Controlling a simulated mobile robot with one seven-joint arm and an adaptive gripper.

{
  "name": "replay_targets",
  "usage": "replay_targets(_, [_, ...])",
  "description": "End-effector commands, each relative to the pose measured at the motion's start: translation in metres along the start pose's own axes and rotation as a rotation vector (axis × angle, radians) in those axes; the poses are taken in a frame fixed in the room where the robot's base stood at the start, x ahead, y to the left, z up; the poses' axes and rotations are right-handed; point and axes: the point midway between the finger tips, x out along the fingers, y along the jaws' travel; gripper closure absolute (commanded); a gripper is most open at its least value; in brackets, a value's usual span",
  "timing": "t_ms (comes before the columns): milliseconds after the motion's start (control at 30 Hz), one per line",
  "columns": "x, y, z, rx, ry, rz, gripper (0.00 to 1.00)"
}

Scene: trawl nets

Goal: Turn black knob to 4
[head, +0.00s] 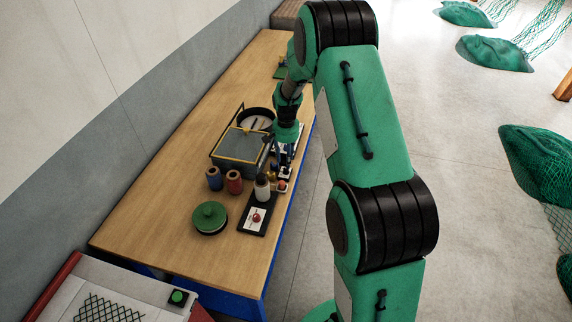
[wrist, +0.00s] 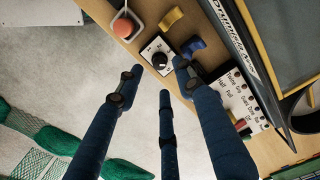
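The black knob (wrist: 160,59) sits on a small white dial plate (wrist: 151,47) at the table's edge in the wrist view. Marks ring the knob, but they are too small to read, so its setting cannot be told. My gripper (wrist: 157,80) has three dark blue fingers, spread apart and empty. The fingertips appear around the near side of the knob, with the right fingertip close to its plate; I cannot tell whether any touches. In the head view my gripper (head: 284,152) is low over the table's right edge, and the knob is too small to make out clearly.
A red button (wrist: 123,27), a yellow piece (wrist: 171,17) and a blue piece (wrist: 194,45) lie close to the knob. A labelled white panel (wrist: 238,98) is at right. On the wooden table (head: 160,215) stand a grey box (head: 240,151), spools and a green-lidded pot (head: 209,217).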

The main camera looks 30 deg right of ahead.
Motion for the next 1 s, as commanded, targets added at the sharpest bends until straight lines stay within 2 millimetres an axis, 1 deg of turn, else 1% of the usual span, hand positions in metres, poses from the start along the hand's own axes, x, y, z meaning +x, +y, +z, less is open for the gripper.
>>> replay_targets(33, [-0.010, 0.000, -0.001, 0.000, 0.002, -0.001, 0.63])
replay_targets(200, [-0.037, 0.000, 0.000, 0.000, 0.001, 0.000, 0.63])
replay_targets(300, [-0.050, 0.000, 0.000, 0.000, 0.001, -0.001, 0.63])
replay_targets(400, [-0.059, 0.000, 0.000, 0.000, 0.000, 0.000, 0.63])
replay_targets(600, [-0.067, 0.000, 0.000, 0.000, 0.000, 0.000, 0.63])
replay_targets(1000, [-0.067, 0.000, 0.000, 0.000, 0.000, 0.000, 0.63])
